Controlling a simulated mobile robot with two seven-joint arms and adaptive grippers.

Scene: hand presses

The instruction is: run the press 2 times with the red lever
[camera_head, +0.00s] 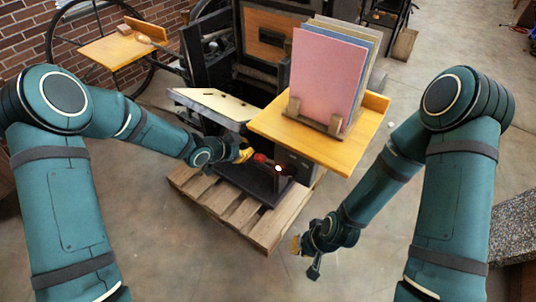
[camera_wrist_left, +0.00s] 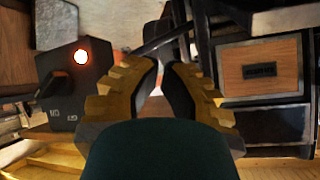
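The red lever knob (camera_head: 260,158) sits low at the front of the press (camera_head: 212,50), in the middle of the head view. My left gripper (camera_head: 245,154) is just left of the knob, with yellow fingertips close to it. Whether they touch is unclear. In the left wrist view its fingers (camera_wrist_left: 160,78) are near each other with a narrow gap, and I see no red knob between them. A dark box with a glowing light (camera_wrist_left: 82,57) is at the left there; the light also shows in the head view (camera_head: 278,168). My right gripper (camera_head: 304,257) hangs low, away from the press.
A wooden pallet (camera_head: 226,207) lies under the press. A yellow shelf (camera_head: 272,123) holds upright boards (camera_head: 322,78) in a rack, above and right of the knob. A slanted pale plate (camera_head: 213,103) is above my left gripper. Floor is clear around my right gripper.

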